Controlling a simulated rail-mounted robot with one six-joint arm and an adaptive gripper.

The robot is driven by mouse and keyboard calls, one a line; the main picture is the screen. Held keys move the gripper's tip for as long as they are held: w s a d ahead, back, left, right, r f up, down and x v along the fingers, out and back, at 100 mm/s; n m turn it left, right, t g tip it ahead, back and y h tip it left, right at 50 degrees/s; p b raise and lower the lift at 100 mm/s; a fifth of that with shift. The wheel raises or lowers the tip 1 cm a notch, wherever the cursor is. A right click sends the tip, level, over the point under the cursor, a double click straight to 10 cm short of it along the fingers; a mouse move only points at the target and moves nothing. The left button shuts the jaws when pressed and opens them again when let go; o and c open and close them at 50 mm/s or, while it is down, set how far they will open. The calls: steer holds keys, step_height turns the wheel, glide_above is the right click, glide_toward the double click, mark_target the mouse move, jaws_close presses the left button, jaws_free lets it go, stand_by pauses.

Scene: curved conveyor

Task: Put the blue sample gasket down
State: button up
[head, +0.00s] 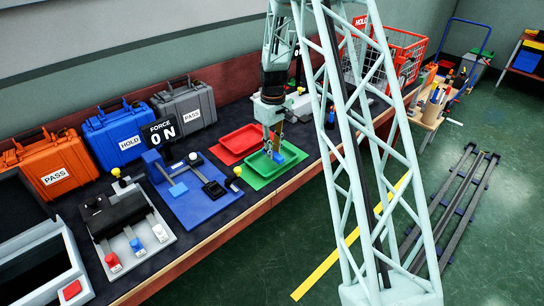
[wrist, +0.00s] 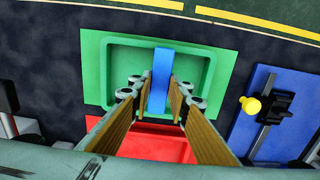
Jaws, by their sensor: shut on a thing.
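The blue sample gasket (wrist: 161,70) is a flat blue strip between the fingertips of my gripper (wrist: 160,90) in the wrist view. My gripper is shut on it. In the head view my gripper (head: 276,143) points down over the green tray (head: 252,168), and the gasket (head: 279,157) shows as a small blue piece at its tips. In the wrist view the gasket lies across the inside of the green tray (wrist: 120,60), reaching toward its far rim. I cannot tell whether it touches the tray floor.
A red tray (head: 229,147) sits beside the green one. A blue test fixture (head: 195,200) with a force display (head: 160,132) stands to the left, near a grey fixture (head: 130,225). Orange, blue and grey cases line the wall. The bench edge is close to the green tray.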

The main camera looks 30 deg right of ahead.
steer(key=shift+w+d, duration=0.2)
steer(key=shift+w, duration=0.5)
steer(key=shift+f, duration=0.1)
steer(key=shift+f+b, duration=0.6)
steer(key=shift+f, duration=1.1)
steer(key=shift+f, duration=0.15)
steer(key=o, duration=0.8)
steer(key=shift+o, duration=0.2)
step_height(320, 180, up, 12)
steer(key=p, duration=0.2)
steer(key=shift+p, duration=0.35)
steer(key=shift+r, duration=0.2)
